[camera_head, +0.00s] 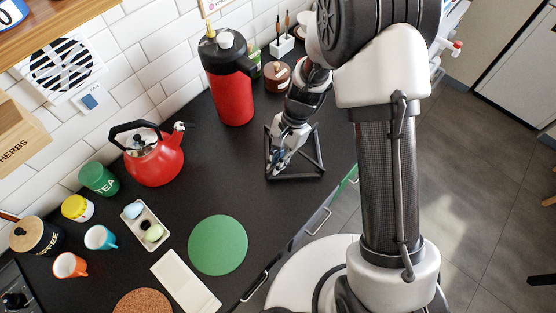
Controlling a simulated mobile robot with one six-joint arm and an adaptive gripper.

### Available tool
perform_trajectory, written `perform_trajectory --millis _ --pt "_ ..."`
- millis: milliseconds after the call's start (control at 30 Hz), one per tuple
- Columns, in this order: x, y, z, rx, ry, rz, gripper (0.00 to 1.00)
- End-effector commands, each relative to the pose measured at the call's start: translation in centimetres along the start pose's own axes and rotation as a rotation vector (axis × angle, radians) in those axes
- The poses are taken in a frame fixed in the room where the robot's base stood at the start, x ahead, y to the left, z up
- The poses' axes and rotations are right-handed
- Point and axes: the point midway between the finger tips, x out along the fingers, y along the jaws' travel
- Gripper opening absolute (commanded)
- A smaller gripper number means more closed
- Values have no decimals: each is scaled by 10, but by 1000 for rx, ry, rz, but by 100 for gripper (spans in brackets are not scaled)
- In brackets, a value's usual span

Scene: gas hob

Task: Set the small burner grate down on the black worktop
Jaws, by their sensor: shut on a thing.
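The small burner grate (296,176) is a black, angular open frame on or just above the black worktop (222,185), near its right front edge. I cannot tell whether it touches the worktop. My gripper (279,160) reaches down from the upper right and is shut on the left part of the grate. The fingertips and the grip point are small and partly hidden by the gripper body.
A red flask (234,97) stands behind the grate, near a brown pot (277,78). A red kettle (154,162) stands to the left. A green round mat (217,245) and a white tray (186,283) lie in front. Bare worktop lies between kettle and grate.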

Motion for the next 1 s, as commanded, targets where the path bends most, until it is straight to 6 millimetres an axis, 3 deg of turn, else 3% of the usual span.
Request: perform_trajectory --millis 1000 --pt "7 0 -3 0 1 -1 0"
